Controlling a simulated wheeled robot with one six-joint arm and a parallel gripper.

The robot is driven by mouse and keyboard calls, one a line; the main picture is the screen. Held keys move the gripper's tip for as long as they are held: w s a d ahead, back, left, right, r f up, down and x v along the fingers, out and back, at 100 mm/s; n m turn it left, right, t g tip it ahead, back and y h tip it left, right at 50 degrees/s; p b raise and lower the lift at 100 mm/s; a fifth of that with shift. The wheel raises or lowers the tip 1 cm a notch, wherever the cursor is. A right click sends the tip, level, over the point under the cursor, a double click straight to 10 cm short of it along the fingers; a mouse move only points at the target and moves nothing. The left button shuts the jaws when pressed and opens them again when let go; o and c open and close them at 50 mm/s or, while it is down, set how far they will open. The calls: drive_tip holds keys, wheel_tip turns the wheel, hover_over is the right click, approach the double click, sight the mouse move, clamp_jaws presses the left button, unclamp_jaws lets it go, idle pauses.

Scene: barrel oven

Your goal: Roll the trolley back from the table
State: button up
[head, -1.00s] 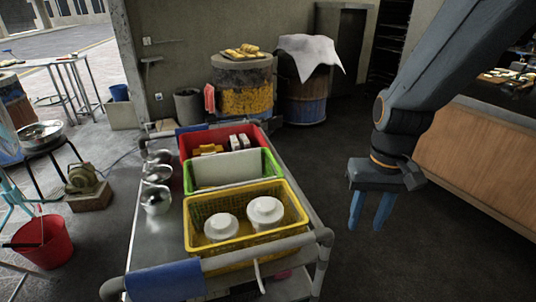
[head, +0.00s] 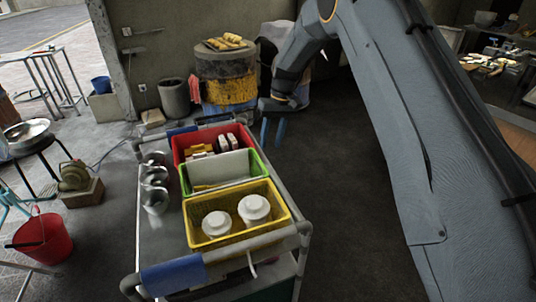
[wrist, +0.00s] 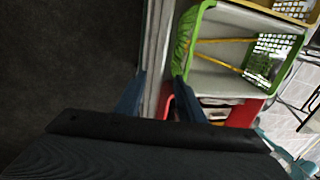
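The trolley (head: 165,235) is a grey metal cart with tube rails and blue sleeves on its handles. It carries a red basket (head: 178,147), a green basket (head: 185,180) and a yellow basket (head: 192,228). My gripper (head: 273,132) points down by the right side of the trolley's far end in the head view. Its two fingers are apart with nothing held. In the wrist view, the trolley's side rail (wrist: 155,50) passes between the fingertips (wrist: 158,92). I cannot tell whether the fingers reach around the rail or hover above it. I cannot tell which table the task means.
A yellow-banded barrel (head: 226,90) with bread on top stands behind the trolley, beside a grey bin (head: 174,98). A metal table (head: 45,58), a red bucket (head: 43,240) and a stool (head: 35,150) are on the left. Dark floor (head: 340,190) lies clear right of the trolley.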

sight(267, 160)
drive_tip(key=f, duration=0.2)
drive_tip(key=f+p, duration=0.1)
drive_tip(key=f, duration=0.2)
drive_tip(key=a+f+p, duration=0.1)
drive_tip(key=f, duration=0.1)
drive_tip(key=shift+s+a+f, duration=0.1)
drive_tip(key=shift+s+f, duration=0.05)
drive_tip(key=shift+s, duration=0.05)
drive_tip(key=shift+c, duration=0.2)
clamp_jaws()
